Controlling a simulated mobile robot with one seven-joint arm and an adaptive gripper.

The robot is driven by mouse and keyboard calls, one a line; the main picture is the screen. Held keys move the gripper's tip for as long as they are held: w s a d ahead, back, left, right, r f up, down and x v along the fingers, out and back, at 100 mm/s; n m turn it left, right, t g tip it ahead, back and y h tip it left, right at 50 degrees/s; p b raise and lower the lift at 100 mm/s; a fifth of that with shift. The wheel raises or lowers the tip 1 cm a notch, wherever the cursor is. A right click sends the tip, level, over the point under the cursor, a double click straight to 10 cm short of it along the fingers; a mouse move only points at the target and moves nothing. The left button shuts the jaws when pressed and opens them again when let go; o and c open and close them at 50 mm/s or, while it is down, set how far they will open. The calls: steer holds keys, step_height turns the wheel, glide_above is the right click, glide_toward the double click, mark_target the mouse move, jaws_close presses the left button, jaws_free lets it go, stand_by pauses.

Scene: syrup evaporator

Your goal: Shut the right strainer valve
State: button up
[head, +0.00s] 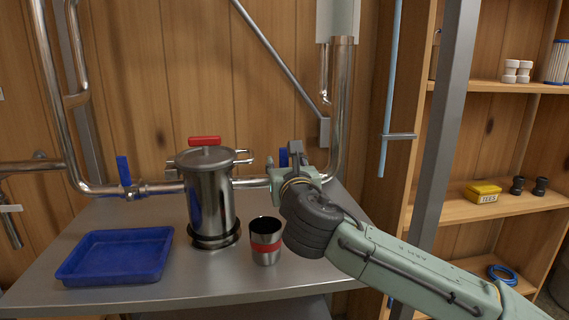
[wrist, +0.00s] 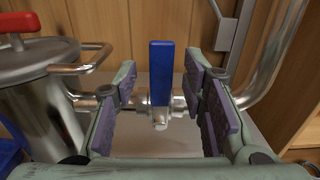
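The right strainer valve has a blue lever handle (wrist: 161,72) that stands upright on a metal pipe fitting (wrist: 158,112). In the head view the blue handle (head: 283,157) is partly hidden behind my gripper (head: 286,172). In the wrist view my gripper (wrist: 161,90) is open, with its purple-padded fingers to the left and right of the handle. There are gaps on both sides and no contact shows. The metal strainer pot (head: 210,205) with a red top handle (head: 204,141) stands left of the valve. The left valve's blue handle (head: 123,170) is also upright.
A blue tray (head: 118,258) and a steel cup with a red band (head: 265,249) sit on the metal table (head: 205,288). The pot's side handle (wrist: 85,55) is close to my left finger. A bent pipe (wrist: 275,70) rises on the right. Shelves (head: 500,205) stand farther right.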

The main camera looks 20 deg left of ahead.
steer(key=v, duration=1.1)
steer(key=shift+s+d, duration=0.2)
steer(key=shift+s, duration=0.05)
